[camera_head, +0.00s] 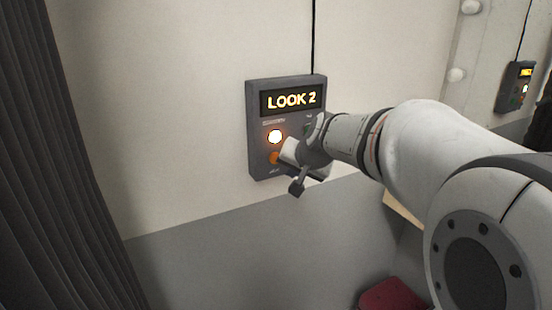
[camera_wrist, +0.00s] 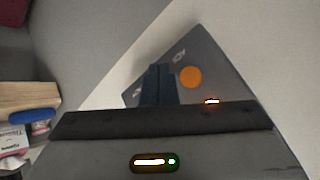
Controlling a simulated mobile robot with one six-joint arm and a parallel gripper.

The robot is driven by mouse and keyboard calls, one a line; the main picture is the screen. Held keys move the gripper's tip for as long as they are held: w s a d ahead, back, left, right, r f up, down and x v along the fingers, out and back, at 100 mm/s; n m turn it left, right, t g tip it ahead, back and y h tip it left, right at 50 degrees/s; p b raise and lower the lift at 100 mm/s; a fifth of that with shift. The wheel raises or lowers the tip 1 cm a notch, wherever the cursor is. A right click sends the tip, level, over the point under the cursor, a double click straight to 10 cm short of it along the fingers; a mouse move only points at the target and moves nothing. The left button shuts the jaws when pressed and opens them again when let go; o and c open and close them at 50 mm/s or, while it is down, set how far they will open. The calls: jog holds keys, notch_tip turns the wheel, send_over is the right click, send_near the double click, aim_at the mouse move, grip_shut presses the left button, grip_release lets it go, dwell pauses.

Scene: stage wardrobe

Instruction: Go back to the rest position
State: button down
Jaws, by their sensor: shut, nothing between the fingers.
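A dark grey control box (camera_head: 287,83) is fixed to the wall. Its display reads "LOOK 2", a round button below glows white-orange, and an orange button sits under that. My arm reaches in from the right, and my gripper (camera_head: 296,187) is in front of the box's lower part, hiding some of its right side. In the wrist view my gripper (camera_wrist: 159,70) has its fingers together with nothing between them, in front of the box (camera_wrist: 212,66). The orange button (camera_wrist: 191,77) shows beside the fingers. I cannot tell whether the fingers touch the box.
A dark curtain (camera_head: 75,170) hangs at the left. A mirror at the right reflects the box (camera_head: 515,88), beside round bulbs (camera_head: 457,75). A dark red seat-like thing (camera_head: 393,295) is low down. Wooden and small packaged items (camera_wrist: 28,97) lie at the wrist view's left.

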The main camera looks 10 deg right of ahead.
jog(key=s+f+n+g+h, duration=0.1)
jog(key=s+f, duration=0.4)
jog(key=s, duration=0.8)
jog(key=s+f+n+g, duration=0.4)
jog(key=s+f, duration=0.1)
jog(key=s, duration=0.8)
jog(key=shift+s+d+f+g+h, duration=0.3)
jog(key=shift+d+f+h, duration=0.05)
jog(key=shift+h, duration=0.05)
jog(key=shift+s, duration=0.1)
